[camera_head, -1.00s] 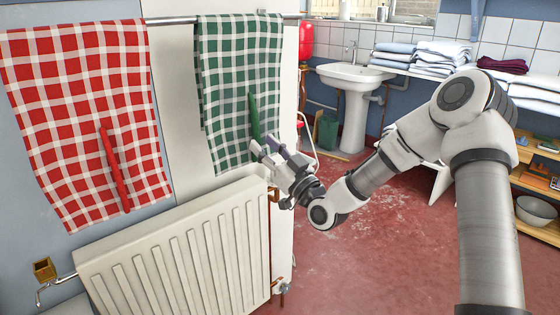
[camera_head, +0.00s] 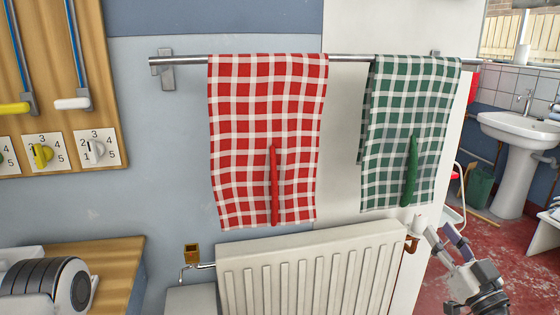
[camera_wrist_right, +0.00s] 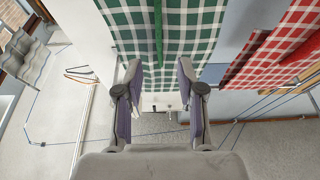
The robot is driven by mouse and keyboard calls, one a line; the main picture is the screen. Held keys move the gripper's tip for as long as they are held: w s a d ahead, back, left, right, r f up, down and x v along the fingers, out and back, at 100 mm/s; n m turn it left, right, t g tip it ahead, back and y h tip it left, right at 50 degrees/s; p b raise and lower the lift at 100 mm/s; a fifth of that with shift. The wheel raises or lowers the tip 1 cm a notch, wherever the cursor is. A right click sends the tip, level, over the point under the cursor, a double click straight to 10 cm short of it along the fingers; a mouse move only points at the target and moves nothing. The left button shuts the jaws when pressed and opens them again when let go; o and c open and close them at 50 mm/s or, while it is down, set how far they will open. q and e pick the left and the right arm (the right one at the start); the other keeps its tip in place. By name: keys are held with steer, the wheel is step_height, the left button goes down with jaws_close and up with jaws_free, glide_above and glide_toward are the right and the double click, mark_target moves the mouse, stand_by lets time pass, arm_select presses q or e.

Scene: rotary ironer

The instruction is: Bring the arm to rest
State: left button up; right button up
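My right gripper (camera_head: 441,234) is at the lower right of the head view, below the green checked towel (camera_head: 408,95) and beside the radiator's right end. Its fingers are spread with nothing between them, which the right wrist view (camera_wrist_right: 158,72) also shows. In that view the green towel (camera_wrist_right: 190,28) hangs beyond the fingertips, and the red checked towel (camera_wrist_right: 284,52) is at the upper right. In the head view the red towel (camera_head: 262,90) hangs left of the green one. Each towel has a narrow strip in its own colour. My left gripper is not in view.
Both towels hang from a metal rail (camera_head: 190,59). A white radiator (camera_head: 300,275) stands below, with a brass-coloured square piece (camera_head: 192,253) at its left. A wooden board (camera_head: 70,30) with numbered dials is at upper left. A sink (camera_head: 520,128) and open red floor are at right.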

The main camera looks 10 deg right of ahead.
steer(key=a+f+n+g+y, duration=0.2)
steer(key=a+f+n+g, duration=0.15)
steer(key=f, duration=0.35)
steer(key=a+f+n+g+y, duration=0.1)
steer(key=a+f+n+g, duration=0.15)
steer(key=a+f, duration=0.4)
steer(key=s+a+f+g, duration=0.3)
steer(key=s+f+g, duration=0.25)
steer(key=f, duration=0.55)
steer(key=s+a+f+g, duration=0.4)
steer(key=s+f, duration=0.3)
steer(key=f, duration=0.4)
steer(key=s+d+f+m+g+h, duration=0.1)
steer(key=s+f+m+g+h, duration=0.45)
steer(key=s, duration=0.75)
step_height(320, 180, up, 15)
steer(key=d+m+p, duration=0.1)
steer(key=m+p, duration=0.1)
steer(key=p, duration=1.4)
steer(key=shift+s+f+g+y, duration=0.2)
steer(key=shift+s+g+y, duration=0.1)
steer(key=shift+g+y, duration=0.1)
